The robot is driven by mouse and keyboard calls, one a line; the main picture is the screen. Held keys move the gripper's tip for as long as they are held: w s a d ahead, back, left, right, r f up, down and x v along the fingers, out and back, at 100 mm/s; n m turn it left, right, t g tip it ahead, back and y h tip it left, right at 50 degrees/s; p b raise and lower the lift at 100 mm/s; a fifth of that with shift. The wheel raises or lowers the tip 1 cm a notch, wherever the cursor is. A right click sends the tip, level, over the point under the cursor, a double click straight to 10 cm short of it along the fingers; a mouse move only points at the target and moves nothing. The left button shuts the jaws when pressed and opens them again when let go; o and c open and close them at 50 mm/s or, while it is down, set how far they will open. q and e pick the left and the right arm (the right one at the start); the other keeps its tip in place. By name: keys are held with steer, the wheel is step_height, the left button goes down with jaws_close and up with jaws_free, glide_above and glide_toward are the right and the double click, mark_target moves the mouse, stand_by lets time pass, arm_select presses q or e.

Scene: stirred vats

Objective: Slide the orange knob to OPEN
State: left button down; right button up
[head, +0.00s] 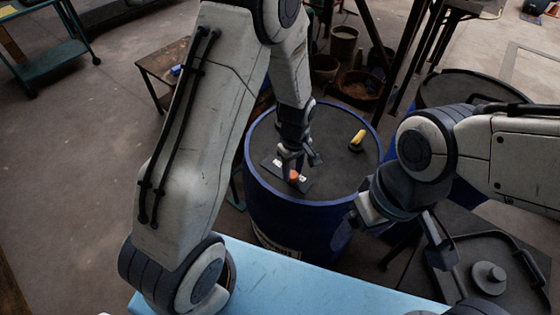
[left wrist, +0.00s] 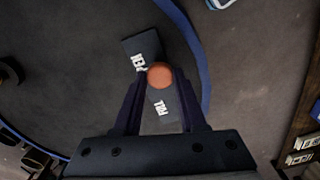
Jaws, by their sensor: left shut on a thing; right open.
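The orange knob (head: 293,175) sits on a dark plate (head: 271,163) on top of a blue-rimmed vat (head: 262,212). In the left wrist view the knob (left wrist: 160,76) is round, between my left fingertips, near the middle of the plate (left wrist: 143,46). White lettering shows on the plate on both sides of the knob; it is partly hidden and I cannot read it surely. My left gripper (head: 298,158) is shut on the knob; its fingers (left wrist: 160,84) show on both sides of it. My right gripper (head: 405,226) is open and empty, right of the vat.
A yellow-and-black handle (head: 357,140) stands on the vat top, behind and right of the plate. Another dark vat (head: 462,88) is at the right. A dark tray with a round weight-like piece (head: 489,277) lies at lower right. A light blue surface (head: 300,285) is in front.

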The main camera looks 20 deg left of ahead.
mark_target(295, 175)
arm_select(q)
steer(key=shift+s+d, duration=0.1)
steer(key=shift+d, duration=0.25)
steer(key=shift+c, duration=2.3)
jaws_free()
steer(key=shift+d, duration=0.2)
steer(key=shift+a, duration=0.2)
steer(key=shift+r, duration=0.3)
step_height(295, 175, up, 10)
